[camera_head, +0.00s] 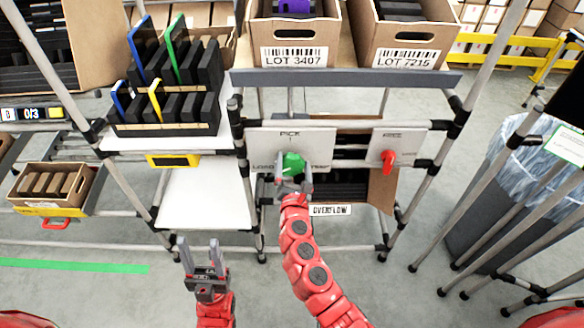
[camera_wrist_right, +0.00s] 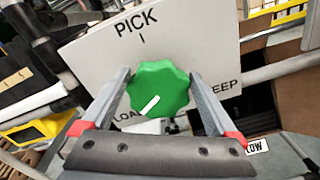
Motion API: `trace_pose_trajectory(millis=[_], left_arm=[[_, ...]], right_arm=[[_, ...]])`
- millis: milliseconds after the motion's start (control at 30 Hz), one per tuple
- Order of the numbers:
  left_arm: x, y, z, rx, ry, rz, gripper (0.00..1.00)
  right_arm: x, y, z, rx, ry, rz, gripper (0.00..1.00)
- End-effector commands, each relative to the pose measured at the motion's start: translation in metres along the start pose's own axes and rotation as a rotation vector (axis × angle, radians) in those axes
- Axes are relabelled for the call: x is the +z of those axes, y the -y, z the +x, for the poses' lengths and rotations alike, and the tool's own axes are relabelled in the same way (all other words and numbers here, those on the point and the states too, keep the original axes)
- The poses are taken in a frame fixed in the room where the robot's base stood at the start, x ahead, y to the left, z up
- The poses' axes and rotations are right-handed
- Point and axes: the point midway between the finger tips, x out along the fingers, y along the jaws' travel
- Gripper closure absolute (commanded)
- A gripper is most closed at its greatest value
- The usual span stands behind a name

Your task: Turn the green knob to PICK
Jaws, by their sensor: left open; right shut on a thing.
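The green knob (camera_head: 292,163) sits on a pale panel (camera_head: 262,138) with PICK printed above it. In the right wrist view the knob (camera_wrist_right: 168,82) has a white pointer mark on its lower left, toward a partly hidden label starting "LOA", away from PICK. A label ending "EEP" is at its right. My right gripper (camera_head: 293,186) is shut on the knob, one finger on each side; it also shows in the right wrist view (camera_wrist_right: 160,80). My left gripper (camera_head: 201,255) is open and empty, low at the left of my right arm, away from the panel.
A second panel with a red knob (camera_head: 388,157) is to the right. Cartons labelled LOT 3407 (camera_head: 293,57) and LOT 7215 (camera_head: 407,57) stand on the shelf above. A black rack (camera_head: 165,129) is at left, a lined bin (camera_head: 475,230) at right. An OVERFLOW label (camera_head: 330,210) hangs below.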

Motion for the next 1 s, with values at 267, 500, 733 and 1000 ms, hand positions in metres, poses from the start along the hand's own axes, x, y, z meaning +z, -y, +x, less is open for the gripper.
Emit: trace_pose_trajectory(millis=[267, 500, 733, 1000], left_arm=[[0.004, -0.001, -0.023, 0.0, 0.0, 0.0, 0.46], [0.007, -0.002, -0.043, 0.0, 0.0, 0.0, 0.46], [0.011, -0.003, -0.064, 0.0, 0.0, 0.0, 0.46], [0.015, -0.004, -0.091, 0.0, 0.0, 0.0, 0.46]], right_arm=[[-0.006, 0.008, 0.0, -0.001, -0.002, 0.259, 0.62], [-0.008, 0.011, 0.0, 0.001, -0.003, 0.491, 0.62], [-0.012, 0.016, 0.0, -0.003, -0.003, 0.709, 0.62], [-0.015, 0.019, 0.0, 0.0, -0.003, 0.966, 0.62]])
